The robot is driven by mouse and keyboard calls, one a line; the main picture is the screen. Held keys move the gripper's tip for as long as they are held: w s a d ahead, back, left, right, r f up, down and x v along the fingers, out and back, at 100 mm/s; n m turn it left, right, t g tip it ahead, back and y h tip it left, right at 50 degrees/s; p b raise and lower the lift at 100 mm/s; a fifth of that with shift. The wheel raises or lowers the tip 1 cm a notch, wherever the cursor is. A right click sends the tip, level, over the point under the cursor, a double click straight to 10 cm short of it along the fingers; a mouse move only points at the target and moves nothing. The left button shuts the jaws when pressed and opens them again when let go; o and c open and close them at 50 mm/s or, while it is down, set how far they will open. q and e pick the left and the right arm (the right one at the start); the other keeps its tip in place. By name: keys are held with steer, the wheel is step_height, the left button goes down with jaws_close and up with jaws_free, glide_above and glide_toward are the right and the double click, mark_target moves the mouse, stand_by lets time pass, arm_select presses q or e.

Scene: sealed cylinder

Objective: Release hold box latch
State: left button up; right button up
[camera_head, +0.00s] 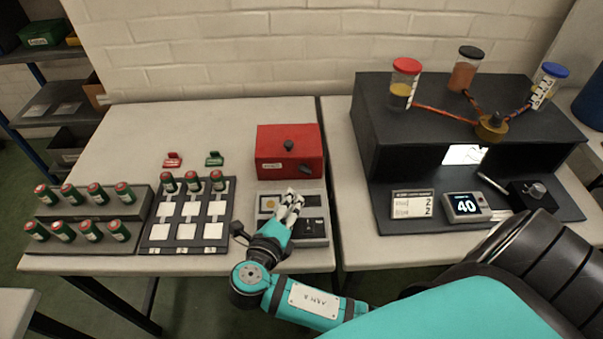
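The red hold box (274,145) stands at the right end of the left table, with a black knob on its lid. A small dark part, which may be the latch (305,168), shows at the right of its front face. A small white label is at the left of that face. My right gripper (293,198) is just in front of the box, over a grey panel (313,241). Its pale fingers point toward the box, apart from the latch as far as I can see. Their opening is too small to judge. My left gripper is out of view.
A black tray (157,232) with white squares and several green, red-capped cylinders stands left of the panel. A grey rack (45,242) holds more cylinders. The table behind the tray is mostly clear.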

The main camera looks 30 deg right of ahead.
mark_target(303, 172)
steer(key=x, duration=1.2)
steer(key=shift+w+d, duration=0.15)
steer(key=shift+d, duration=0.05)
jaws_close()
